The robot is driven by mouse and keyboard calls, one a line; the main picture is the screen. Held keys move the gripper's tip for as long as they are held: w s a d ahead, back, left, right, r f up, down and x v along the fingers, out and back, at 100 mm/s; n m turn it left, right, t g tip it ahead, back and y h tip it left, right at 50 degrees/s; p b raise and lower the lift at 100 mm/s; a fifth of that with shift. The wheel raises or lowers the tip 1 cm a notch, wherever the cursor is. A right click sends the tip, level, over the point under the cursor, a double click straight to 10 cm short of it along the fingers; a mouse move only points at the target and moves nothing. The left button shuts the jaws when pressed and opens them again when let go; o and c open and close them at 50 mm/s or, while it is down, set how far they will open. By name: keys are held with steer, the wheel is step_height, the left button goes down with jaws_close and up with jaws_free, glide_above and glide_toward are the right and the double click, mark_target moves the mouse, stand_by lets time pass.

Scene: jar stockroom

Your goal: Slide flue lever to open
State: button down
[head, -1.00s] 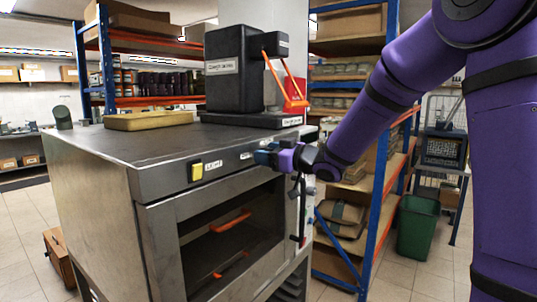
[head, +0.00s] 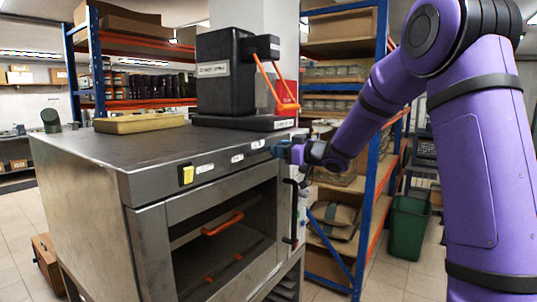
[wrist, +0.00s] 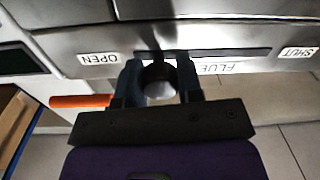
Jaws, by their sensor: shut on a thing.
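The flue lever (wrist: 158,84) is a round grey knob between my fingers in the wrist view. It stands out from a dark horizontal slot (wrist: 235,52) in the oven's front panel. My gripper (wrist: 157,72) is shut on it. The lever is near the slot's end by the OPEN label (wrist: 98,58), away from the SHUT label (wrist: 299,52). The FLUE label (wrist: 222,68) is partly covered by a finger. In the head view my gripper (head: 281,150) is at the right part of the panel of the steel oven (head: 130,172) and hides the lever.
A yellow light switch (head: 187,175) is left on the panel. A black machine (head: 225,72) and a yellowish block (head: 139,123) stand on top. Shelving (head: 383,120) and a green bin (head: 408,228) are at right.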

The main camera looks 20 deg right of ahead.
steer(key=shift+w+d, duration=0.4)
steer(key=shift+d, duration=0.1)
steer(key=shift+d+r, duration=0.1)
steer(key=shift+d, duration=0.05)
steer(key=c, duration=0.8)
jaws_free()
steer(key=shift+w+d, duration=0.1)
steer(key=shift+d, duration=0.05)
steer(key=v, duration=1)
steer(key=shift+s+d, duration=0.15)
steer(key=shift+s, duration=0.2)
